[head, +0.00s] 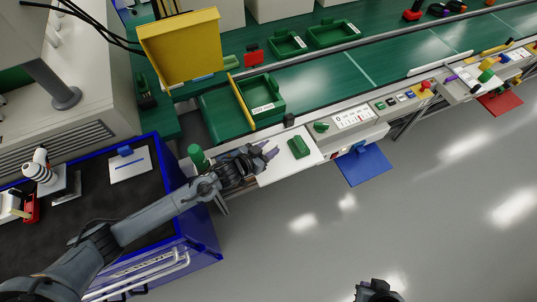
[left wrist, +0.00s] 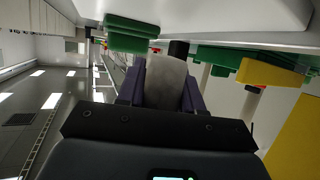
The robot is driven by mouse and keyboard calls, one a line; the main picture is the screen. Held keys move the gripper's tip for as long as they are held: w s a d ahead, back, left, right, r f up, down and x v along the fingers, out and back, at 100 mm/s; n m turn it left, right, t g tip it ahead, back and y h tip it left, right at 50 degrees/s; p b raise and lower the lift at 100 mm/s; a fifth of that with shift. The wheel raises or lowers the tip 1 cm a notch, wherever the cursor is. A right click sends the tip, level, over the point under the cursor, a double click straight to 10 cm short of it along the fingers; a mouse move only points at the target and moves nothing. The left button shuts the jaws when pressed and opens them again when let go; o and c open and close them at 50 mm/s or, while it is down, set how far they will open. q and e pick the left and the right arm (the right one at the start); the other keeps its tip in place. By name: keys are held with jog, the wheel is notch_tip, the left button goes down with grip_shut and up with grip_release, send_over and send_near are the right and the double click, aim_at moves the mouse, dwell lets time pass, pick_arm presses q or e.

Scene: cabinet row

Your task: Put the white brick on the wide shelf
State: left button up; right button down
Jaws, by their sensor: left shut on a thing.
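My left gripper (head: 268,152) reaches over a white ledge at the front of the green bench in the head view. In the left wrist view its purple fingers (left wrist: 162,88) are shut on a pale block, which looks like the white brick (left wrist: 167,78). The fingers hide much of the brick in the head view. The white ledge (head: 290,168) may be the wide shelf, but I cannot tell for sure. Part of my right gripper (head: 377,291) shows at the bottom edge of the head view; its fingers are not clear.
A green block (head: 299,147) lies on the white ledge just right of my left gripper. A green cylinder (head: 198,156) stands to its left. Green trays (head: 262,93) and a yellow bin (head: 182,45) are behind. A blue cart (head: 200,235) stands below my left arm.

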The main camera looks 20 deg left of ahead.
pick_arm(q)
jog(key=shift+f+b, duration=0.5)
jog(key=shift+f, duration=1.4)
jog(key=shift+f, duration=0.1)
jog(key=o, duration=1)
